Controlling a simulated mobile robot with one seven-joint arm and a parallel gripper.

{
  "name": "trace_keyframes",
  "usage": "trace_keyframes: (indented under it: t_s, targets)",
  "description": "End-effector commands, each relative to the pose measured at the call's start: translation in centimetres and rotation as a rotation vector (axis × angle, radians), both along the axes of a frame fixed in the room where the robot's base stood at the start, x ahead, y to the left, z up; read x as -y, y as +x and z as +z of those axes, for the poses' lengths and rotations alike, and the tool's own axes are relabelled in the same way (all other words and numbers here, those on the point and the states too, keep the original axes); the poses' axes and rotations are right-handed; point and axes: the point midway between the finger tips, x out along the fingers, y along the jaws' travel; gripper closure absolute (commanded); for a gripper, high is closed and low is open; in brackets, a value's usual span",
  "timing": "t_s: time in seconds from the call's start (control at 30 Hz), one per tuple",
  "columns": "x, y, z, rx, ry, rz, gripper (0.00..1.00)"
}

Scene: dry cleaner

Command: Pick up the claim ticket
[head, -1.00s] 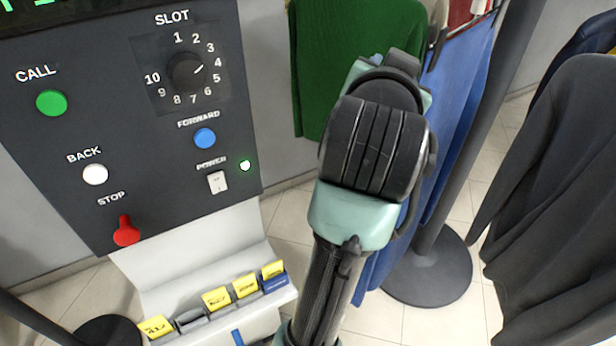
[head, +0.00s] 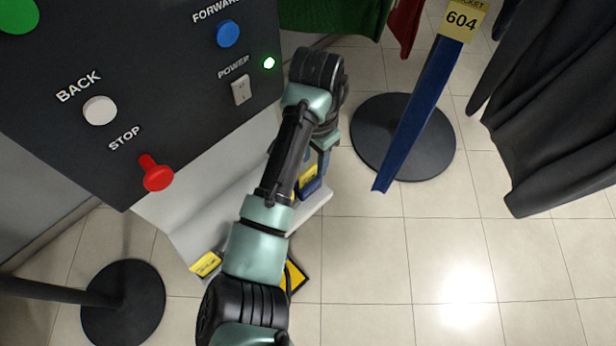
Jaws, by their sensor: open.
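Yellow tickets stand in a pale ledge (head: 318,205) below the control panel. One yellow ticket (head: 308,176) sits in a blue holder at the ledge's right end. Another yellow ticket (head: 206,264) shows at the left end. My arm hides the middle of the ledge. My gripper (head: 322,168) is open and points down at the right-end ticket, close to it or above it. I cannot tell whether it touches. A yellow ticket marked 604 (head: 461,20) is on a dark blue strip at the upper right. Which one is the claim ticket is unclear.
The dark control panel (head: 190,60) with buttons and a red stop knob (head: 157,175) is close on the left. Round black stand bases (head: 385,120) and (head: 122,305) are on the floor. Dark garments hang at right. Tiled floor at lower right is clear.

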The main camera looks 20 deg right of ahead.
Motion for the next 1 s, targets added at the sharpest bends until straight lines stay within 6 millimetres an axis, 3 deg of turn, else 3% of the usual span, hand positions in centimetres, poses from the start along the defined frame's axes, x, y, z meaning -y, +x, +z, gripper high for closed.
trace_keyframes:
  t_s: [0.17, 0.4, 0.73, 0.97, 1.0]
  targets:
    - [-0.4, 0.1, -1.4, -0.001, 0.001, 0.002, 0.57]
    - [-0.9, 0.4, -4.8, 0.000, 0.000, 0.000, 0.57]
    - [-0.9, 0.5, -5.5, 0.002, 0.000, 0.000, 0.57]
    - [-0.9, 0.5, -5.5, 0.001, -0.001, 0.000, 0.99]
    - [-0.9, 0.5, -5.5, 0.001, -0.001, 0.000, 1.00]
